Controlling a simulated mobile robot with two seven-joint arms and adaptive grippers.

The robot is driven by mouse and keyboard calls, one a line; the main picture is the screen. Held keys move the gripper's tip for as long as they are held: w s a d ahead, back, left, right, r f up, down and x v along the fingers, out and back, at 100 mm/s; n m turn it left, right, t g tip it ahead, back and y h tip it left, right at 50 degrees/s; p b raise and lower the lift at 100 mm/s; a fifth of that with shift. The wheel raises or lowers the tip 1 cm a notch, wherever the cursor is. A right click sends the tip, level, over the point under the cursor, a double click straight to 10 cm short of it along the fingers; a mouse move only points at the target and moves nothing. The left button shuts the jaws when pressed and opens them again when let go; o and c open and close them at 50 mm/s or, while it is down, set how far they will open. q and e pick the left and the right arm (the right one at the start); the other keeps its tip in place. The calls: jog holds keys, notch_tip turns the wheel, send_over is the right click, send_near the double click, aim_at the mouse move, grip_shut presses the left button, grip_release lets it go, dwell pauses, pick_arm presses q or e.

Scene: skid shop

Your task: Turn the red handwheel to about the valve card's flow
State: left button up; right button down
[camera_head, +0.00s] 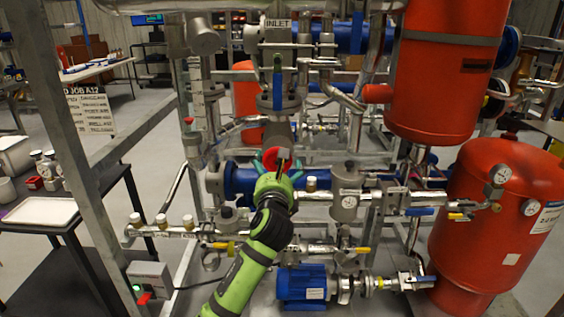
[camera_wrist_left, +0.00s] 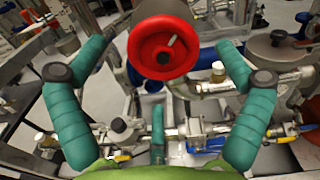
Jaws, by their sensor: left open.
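The red handwheel (camera_wrist_left: 163,72) faces me at the top middle of the left wrist view, with a light mark on its face. In the head view it shows small (camera_head: 270,156), partly hidden behind my left gripper (camera_head: 281,160). In the wrist view the teal fingers of my left gripper (camera_wrist_left: 163,55) are spread wide, one on each side of the wheel, with gaps between them and the rim. They hold nothing. A job board (camera_head: 90,108) with several printed lines stands at the left; I cannot tell whether it is the valve card. My right gripper is not in view.
Pipes, valves and gauges crowd around the wheel. A red tank (camera_head: 485,215) stands right, another red tank (camera_head: 440,85) above it. A blue motor (camera_head: 302,283) sits below. A grey frame post (camera_head: 60,110) and a dark cart with a white tray (camera_head: 40,212) are at left.

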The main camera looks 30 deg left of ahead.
pick_arm(q)
jog(key=shift+x, duration=1.95)
jog(key=shift+w+d, duration=0.1)
jog(key=shift+d, duration=0.1)
jog(key=c, duration=1.1)
